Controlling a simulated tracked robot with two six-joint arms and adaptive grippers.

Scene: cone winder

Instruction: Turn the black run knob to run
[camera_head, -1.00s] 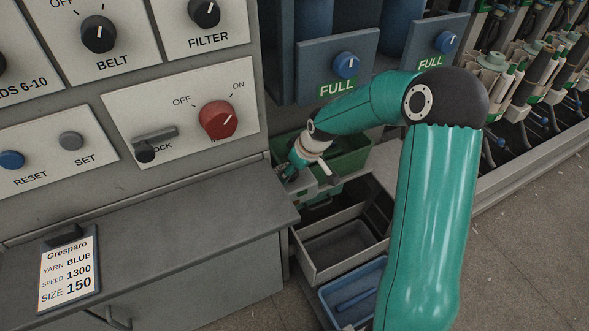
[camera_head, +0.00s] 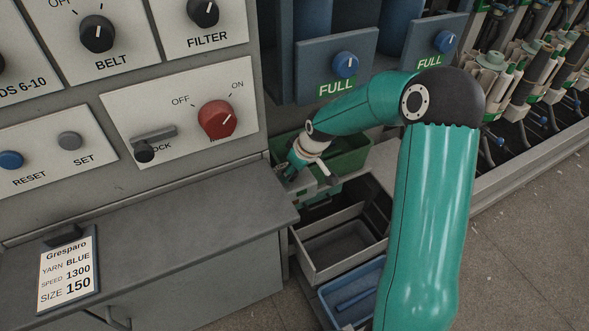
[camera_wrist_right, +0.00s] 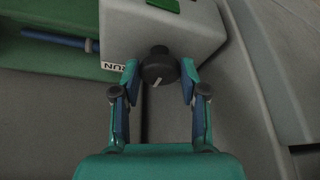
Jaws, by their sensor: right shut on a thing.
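The black run knob (camera_wrist_right: 158,67) sits on the front of a grey box (camera_wrist_right: 150,25) in the right wrist view. A white mark on the knob tilts a little off the upright. A RUN label (camera_wrist_right: 113,66) is beside it at the left, partly cut off by a finger. My right gripper (camera_wrist_right: 159,77) has its two blue-padded fingers on either side of the knob and is shut on it. In the head view my right gripper (camera_head: 292,170) is small, low behind the bench end, and the knob cannot be made out there. My left gripper is out of view.
A green bin (camera_head: 350,158) stands close behind my right wrist. An open grey drawer (camera_head: 340,262) and a blue tray (camera_head: 345,310) lie below. A red knob (camera_head: 217,119) and a lock lever (camera_head: 150,143) are on the panel at left. The bench top (camera_head: 180,205) is mostly clear.

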